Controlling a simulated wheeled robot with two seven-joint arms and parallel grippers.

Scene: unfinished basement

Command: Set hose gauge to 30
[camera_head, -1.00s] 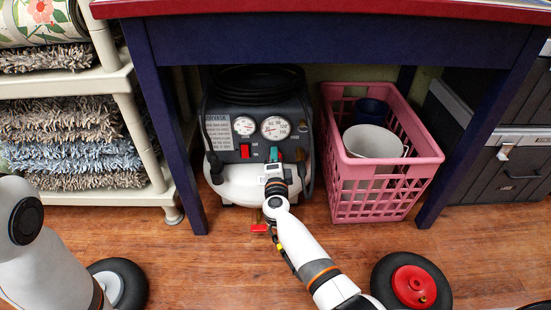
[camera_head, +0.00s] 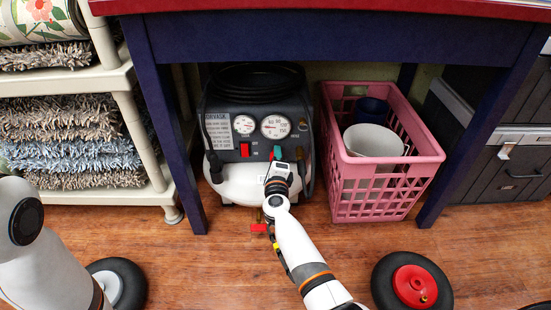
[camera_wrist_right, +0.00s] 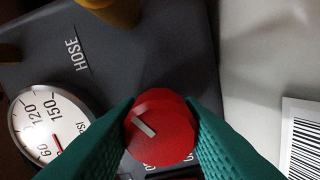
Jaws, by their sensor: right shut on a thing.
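The compressor (camera_head: 262,185) stands under the table with two round gauges on its dark panel. The hose gauge (camera_head: 275,127) is the right one. My right gripper (camera_head: 276,153) is at the panel below this gauge. Its teal fingers are shut on a red knob (camera_wrist_right: 160,128) with a pale pointer mark. My left gripper is out of view.
The tank gauge (camera_head: 244,124) and a red switch (camera_head: 244,150) are left of my gripper. A pink basket (camera_head: 375,190) with a white bucket (camera_head: 372,141) stands to the right. The table's blue legs (camera_head: 172,130) flank the compressor. A shelf of rugs is at the left.

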